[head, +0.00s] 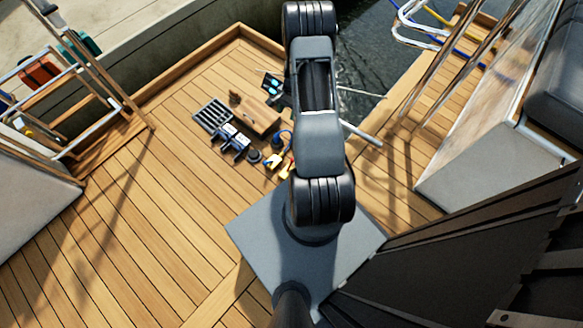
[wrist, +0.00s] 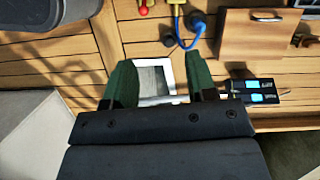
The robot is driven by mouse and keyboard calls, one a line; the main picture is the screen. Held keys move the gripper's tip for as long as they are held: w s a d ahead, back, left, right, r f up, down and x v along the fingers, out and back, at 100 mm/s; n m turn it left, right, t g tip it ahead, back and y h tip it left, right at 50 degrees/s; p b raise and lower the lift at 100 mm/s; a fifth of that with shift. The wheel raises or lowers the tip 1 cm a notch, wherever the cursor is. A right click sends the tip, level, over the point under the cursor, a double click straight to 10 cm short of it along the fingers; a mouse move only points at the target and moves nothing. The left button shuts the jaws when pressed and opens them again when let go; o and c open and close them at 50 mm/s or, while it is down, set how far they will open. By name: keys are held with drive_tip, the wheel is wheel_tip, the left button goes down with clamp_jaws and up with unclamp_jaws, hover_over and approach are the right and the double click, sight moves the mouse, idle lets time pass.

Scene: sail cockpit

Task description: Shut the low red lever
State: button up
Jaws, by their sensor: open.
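A small red part (wrist: 145,11), perhaps the low red lever, shows at the top edge of the wrist view, cut off by the frame. It is beside a yellow fitting (wrist: 178,22). Its shape and position are too small to tell. In the head view, yellow parts (head: 286,165) show beside my arm, with small red bits near them. My gripper (wrist: 161,82) is open in the wrist view, its two green fingers apart, with a pale square panel seen between them. It appears apart from the red part. In the head view my arm hides the gripper.
A wooden box (wrist: 258,42) stands close to a black panel with blue screens (wrist: 252,87). A blue hose (wrist: 192,30) curves near the yellow fitting. A grate (head: 212,115) and blue devices (head: 232,142) sit on deck. The deck at left (head: 130,190) is clear.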

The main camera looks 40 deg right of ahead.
sight(290, 165)
drive_tip(key=s+a+f+m+b, duration=0.1)
drive_tip(key=s+f+b, duration=0.1)
drive_tip(key=f, duration=0.8)
drive_tip(key=s+a+f+m+b, duration=0.1)
drive_tip(key=f+b, duration=0.3)
drive_tip(key=f, duration=0.6)
drive_tip(key=s+a+f+m+y+b, duration=0.1)
drive_tip(key=s+f+b, duration=0.2)
drive_tip(key=f, duration=0.7)
drive_tip(key=shift+s+a+f+b, duration=0.25)
drive_tip(key=shift+f+b, duration=0.15)
drive_tip(key=shift+b, duration=0.1)
drive_tip(key=shift+c, duration=0.2)
clamp_jaws()
